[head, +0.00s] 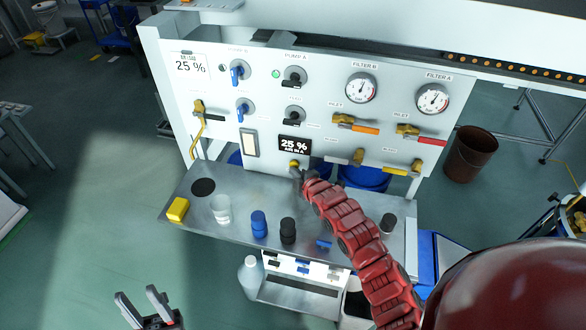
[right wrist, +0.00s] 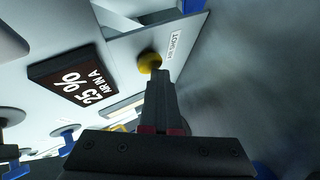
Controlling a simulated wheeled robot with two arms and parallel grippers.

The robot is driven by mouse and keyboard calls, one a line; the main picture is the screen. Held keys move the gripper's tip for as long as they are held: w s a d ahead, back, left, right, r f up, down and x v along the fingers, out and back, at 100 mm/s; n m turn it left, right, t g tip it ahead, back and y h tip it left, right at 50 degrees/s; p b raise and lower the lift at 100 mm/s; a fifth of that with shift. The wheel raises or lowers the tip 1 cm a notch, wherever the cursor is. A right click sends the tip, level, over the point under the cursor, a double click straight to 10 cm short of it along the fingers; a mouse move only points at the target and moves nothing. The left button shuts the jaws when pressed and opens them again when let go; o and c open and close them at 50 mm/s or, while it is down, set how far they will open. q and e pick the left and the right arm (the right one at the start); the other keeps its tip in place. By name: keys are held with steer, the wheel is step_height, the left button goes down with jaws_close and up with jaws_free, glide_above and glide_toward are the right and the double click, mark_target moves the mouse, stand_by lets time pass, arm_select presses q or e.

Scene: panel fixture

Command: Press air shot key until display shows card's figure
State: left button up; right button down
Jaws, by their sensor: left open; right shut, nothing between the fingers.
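The white card (head: 190,64) at the panel's upper left reads 25 %. The dark display (head: 294,144) on the lower middle of the panel reads 25 % AIR IN A; it also shows in the right wrist view (right wrist: 77,85). The yellow air shot key (head: 294,164) is just below the display, and in the right wrist view it is a round yellow knob (right wrist: 150,62). My right gripper (head: 298,174) is shut and empty, its tips at or very near the key; contact is unclear. My left gripper (head: 143,302) is open and empty, low in front of the shelf.
Gauges, valves and knobs surround the display. A brown bin (head: 469,154) stands right of the panel.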

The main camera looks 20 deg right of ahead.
stand_by(0.4)
steer(key=shift+s+a+p, duration=0.4)
steer(key=shift+s+a, duration=0.1)
steer(key=shift+s, duration=0.3)
steer(key=shift+s, duration=0.1)
steer(key=shift+s+a, duration=0.7)
steer(key=shift+s, duration=0.3)
steer(key=shift+s+a, duration=0.7)
steer(key=shift+s, duration=0.3)
